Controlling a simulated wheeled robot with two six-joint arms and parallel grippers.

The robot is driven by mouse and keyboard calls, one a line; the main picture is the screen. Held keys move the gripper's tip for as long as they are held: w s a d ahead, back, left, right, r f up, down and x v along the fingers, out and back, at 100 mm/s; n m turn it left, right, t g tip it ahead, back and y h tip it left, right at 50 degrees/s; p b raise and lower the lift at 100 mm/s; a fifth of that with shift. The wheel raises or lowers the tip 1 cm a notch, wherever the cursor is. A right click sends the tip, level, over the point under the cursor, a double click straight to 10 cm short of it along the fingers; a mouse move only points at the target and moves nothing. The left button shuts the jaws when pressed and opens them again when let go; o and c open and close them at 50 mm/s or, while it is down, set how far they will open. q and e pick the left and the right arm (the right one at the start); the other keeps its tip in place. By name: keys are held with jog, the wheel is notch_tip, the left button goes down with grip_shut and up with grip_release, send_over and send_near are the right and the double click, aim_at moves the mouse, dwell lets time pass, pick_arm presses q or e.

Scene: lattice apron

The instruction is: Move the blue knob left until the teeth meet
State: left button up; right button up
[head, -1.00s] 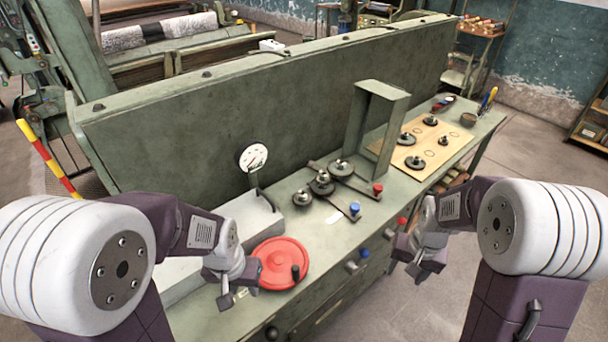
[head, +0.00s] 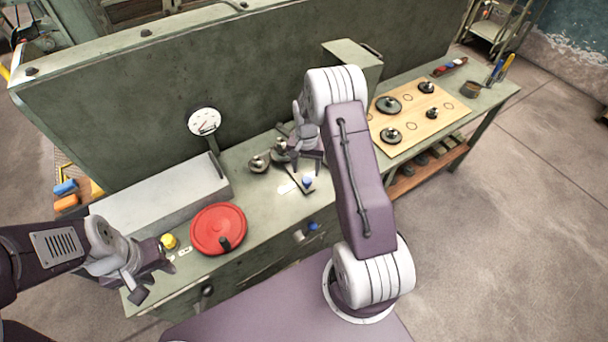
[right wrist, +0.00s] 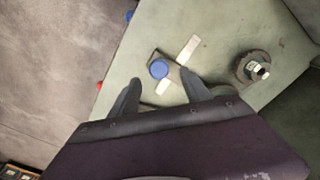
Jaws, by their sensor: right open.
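The blue knob (head: 307,182) sits at the near end of a dark lever on the green bench. It also shows in the right wrist view (right wrist: 159,69), on its lever beside a pale strip. My right gripper (right wrist: 158,77) is open, with the knob just beyond and between its fingertips, not held. In the head view my right gripper (head: 302,158) hangs above the levers and hides part of the gears. A gear (head: 259,163) shows to its left; whether any teeth meet cannot be seen. My left gripper (head: 152,280) is open and empty near the bench's front left.
A dial gauge (head: 204,122) stands behind a grey block (head: 165,196). A wooden board (head: 412,120) with several gears is at right. A green bracket (head: 352,58) stands behind my right arm.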

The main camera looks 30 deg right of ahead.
aim_at(307, 179)
jog(key=f, duration=0.5)
jog(key=shift+d+p, duration=0.3)
jog(key=shift+p, duration=0.05)
jog(key=shift+a+f, duration=0.1)
jog(key=shift+f, duration=0.25)
grip_shut()
dwell(0.6)
